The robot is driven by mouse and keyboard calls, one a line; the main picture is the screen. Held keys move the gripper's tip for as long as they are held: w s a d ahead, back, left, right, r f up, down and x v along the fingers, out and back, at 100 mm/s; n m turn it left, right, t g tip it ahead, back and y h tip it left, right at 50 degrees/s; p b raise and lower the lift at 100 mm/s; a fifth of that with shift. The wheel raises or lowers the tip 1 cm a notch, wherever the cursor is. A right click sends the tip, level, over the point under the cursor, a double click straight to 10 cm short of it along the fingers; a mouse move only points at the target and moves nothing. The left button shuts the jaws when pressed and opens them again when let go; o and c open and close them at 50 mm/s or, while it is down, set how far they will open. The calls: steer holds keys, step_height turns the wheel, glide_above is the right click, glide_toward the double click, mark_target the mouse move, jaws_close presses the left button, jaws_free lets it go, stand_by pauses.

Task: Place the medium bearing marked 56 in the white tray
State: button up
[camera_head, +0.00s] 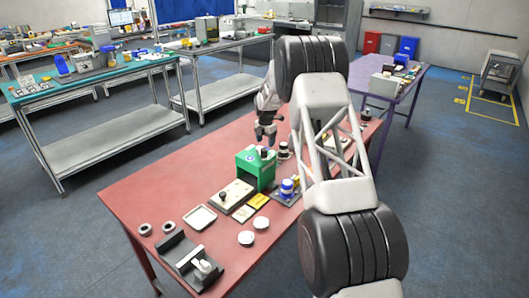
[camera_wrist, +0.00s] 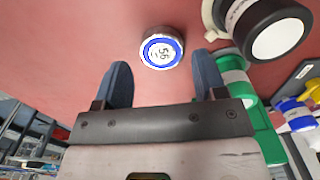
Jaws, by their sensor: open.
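The bearing marked 56 (camera_wrist: 161,49) shows in the wrist view as a small round piece with a blue ring around a white face. It stands on the red table just beyond my fingertips, roughly centred between them. My gripper (camera_wrist: 161,61) is open, with two dark blue-grey fingers apart and nothing held. In the head view my gripper (camera_head: 265,138) points down over the table behind the green block. I cannot make out the bearing there. The white tray (camera_head: 200,217) lies empty on the near left part of the table.
A black-and-white cylinder (camera_wrist: 275,30) stands close to the right of the bearing. The green block (camera_head: 256,168) stands between my gripper and the tray. A beige plate (camera_head: 235,195), two white discs and two grey rings lie around the tray.

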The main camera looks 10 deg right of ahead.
steer(key=shift+f, duration=2)
steer(key=shift+c, duration=0.5)
steer(key=c, duration=0.7)
steer(key=shift+r, duration=0.1)
steer(key=shift+r, duration=4.9)
steer(key=shift+f, duration=0.15)
